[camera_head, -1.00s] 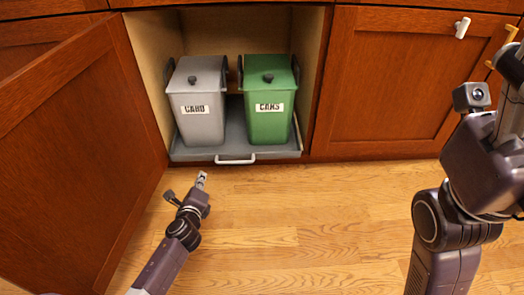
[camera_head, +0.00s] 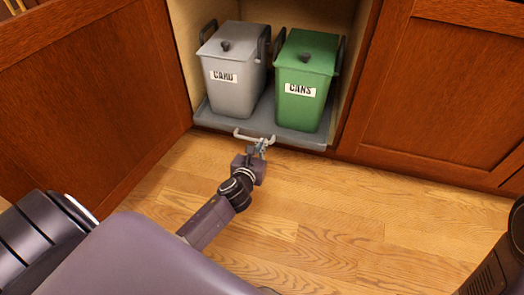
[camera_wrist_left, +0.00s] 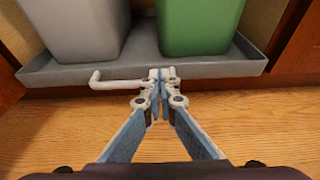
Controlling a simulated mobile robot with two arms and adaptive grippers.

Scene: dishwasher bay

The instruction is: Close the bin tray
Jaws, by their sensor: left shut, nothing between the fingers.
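The grey bin tray (camera_head: 225,122) is at the floor of the open cabinet, its front edge about level with the cabinet front. Its pale bar handle (camera_head: 252,137) is on the front edge. My left gripper (camera_head: 262,146) is shut and empty, with its tips at the right end of the handle. In the left wrist view the tips (camera_wrist_left: 162,75) are beside the handle (camera_wrist_left: 115,83) and close against the tray front (camera_wrist_left: 215,68); I cannot tell whether they touch. My right gripper is out of view.
A grey CARD bin (camera_head: 230,90) and a green CANS bin (camera_head: 302,105) stand on the tray, both lidded. The wooden cabinet door (camera_head: 90,90) stands open at the left. A closed cabinet panel (camera_head: 440,95) is at the right. The wood floor (camera_head: 330,220) in front is clear.

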